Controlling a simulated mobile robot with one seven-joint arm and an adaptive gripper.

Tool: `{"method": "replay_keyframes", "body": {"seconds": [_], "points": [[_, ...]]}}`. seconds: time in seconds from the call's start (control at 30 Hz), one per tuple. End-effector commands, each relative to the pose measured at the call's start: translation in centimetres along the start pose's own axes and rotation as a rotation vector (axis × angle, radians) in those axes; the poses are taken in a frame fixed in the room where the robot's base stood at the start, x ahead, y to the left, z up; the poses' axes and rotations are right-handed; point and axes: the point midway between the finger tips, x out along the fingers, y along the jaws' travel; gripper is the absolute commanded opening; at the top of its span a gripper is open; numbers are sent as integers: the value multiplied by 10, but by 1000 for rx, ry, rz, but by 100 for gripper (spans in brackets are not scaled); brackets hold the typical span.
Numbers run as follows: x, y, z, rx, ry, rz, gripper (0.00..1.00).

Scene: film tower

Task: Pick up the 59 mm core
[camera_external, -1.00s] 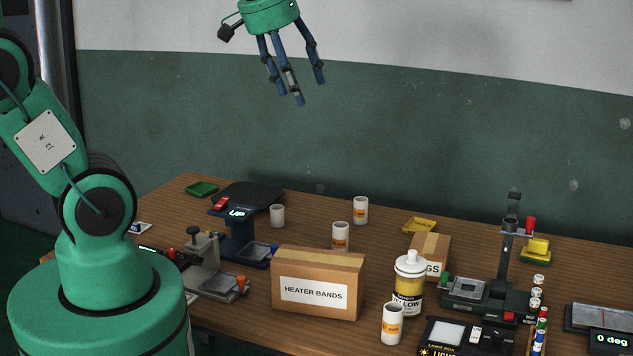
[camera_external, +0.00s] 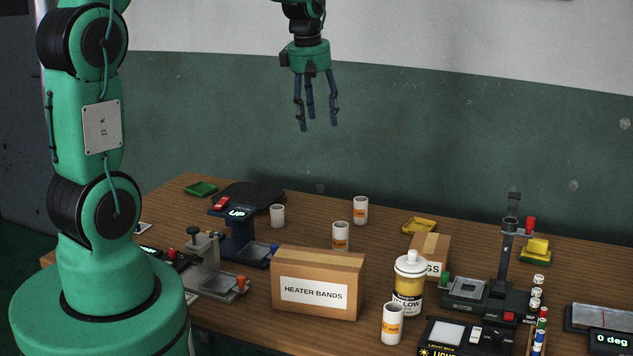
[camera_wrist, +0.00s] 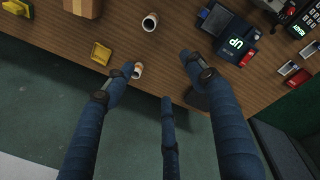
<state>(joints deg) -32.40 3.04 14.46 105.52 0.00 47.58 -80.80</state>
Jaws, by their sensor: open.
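Several white cores stand on the wooden table. Three have orange labels: one at the back (camera_external: 361,211), one nearer the middle (camera_external: 340,237) and one at the front (camera_external: 392,324). A plain white one (camera_external: 277,216) stands by the blue device. I cannot read any size, so I cannot tell which is 59 mm. My three-fingered gripper (camera_external: 317,122) is open and empty, pointing down high above the back of the table. In the wrist view, one labelled core (camera_wrist: 138,71) shows beside the left fingertip and another (camera_wrist: 150,22) stands farther off.
A HEATER BANDS box (camera_external: 318,284), a yellow-filled bottle (camera_external: 408,287) and a smaller box (camera_external: 431,253) stand among the cores. A blue device with a green display (camera_external: 237,236) is at left, a black stand (camera_external: 507,260) at right. A yellow tray (camera_external: 420,226) lies at the back.

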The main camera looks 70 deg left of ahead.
Motion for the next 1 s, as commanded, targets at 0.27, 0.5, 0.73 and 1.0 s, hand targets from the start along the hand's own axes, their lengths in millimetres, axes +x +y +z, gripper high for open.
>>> {"method": "replay_keyframes", "body": {"seconds": [0.27,0.5,0.73,1.0], "points": [[85,23,-81,-374,13,-66,56],[162,24,-152,-694,32,-118,56],[217,16,-201,-920,50,-152,56],[235,12,-217,-999,57,-161,56]]}}
